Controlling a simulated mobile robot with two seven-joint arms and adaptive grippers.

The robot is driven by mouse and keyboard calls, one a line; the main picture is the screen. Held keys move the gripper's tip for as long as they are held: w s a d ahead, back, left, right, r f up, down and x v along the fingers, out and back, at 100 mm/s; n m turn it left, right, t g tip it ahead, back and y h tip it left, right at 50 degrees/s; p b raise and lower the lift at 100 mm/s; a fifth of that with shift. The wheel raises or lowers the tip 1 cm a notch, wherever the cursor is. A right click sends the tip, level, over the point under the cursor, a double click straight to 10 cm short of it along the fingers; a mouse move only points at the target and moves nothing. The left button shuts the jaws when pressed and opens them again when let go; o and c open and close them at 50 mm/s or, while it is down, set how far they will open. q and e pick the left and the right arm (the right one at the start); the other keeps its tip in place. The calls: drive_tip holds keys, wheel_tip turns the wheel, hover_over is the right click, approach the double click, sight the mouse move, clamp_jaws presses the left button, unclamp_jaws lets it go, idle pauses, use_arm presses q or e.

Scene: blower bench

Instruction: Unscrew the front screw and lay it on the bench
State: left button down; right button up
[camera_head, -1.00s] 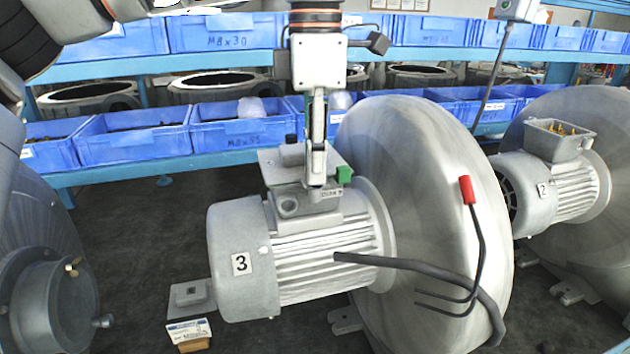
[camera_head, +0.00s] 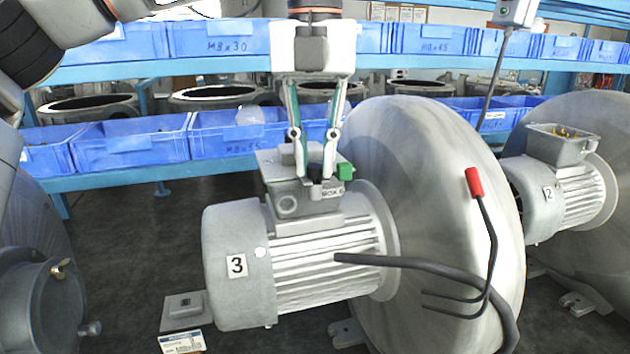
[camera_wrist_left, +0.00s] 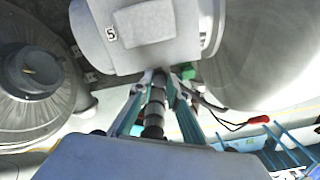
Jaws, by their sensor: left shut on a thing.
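My left gripper (camera_head: 319,181) comes down from above. Its fingertips meet the front part of the box, beside a small green block (camera_head: 345,171). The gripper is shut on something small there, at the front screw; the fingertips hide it. The left wrist view shows both fingers (camera_wrist_left: 161,80) reaching toward the box, with a dark banded cylinder (camera_wrist_left: 154,112) between them that I cannot identify. My right gripper is not in view.
A large round blower housing (camera_head: 450,200) stands right of the motor, with a dark cable and a red-ended lead (camera_head: 474,182) in front. Another motor marked 2 (camera_head: 548,193) is at right. Blue bins (camera_head: 130,145) line the shelves behind. Dark floor shows at lower left.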

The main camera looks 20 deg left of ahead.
use_arm(q)
drive_tip(key=n+b, duration=0.1)
drive_tip(key=n, duration=0.2)
drive_tip(key=shift+f+n, duration=0.1)
drive_tip(key=shift+n, duration=0.2)
drive_tip(key=shift+n+b, duration=0.3)
drive_tip(key=shift+n, duration=0.9)
drive_tip(key=c, duration=2.2)
unclamp_jaws()
drive_tip(key=shift+c, duration=0.2)
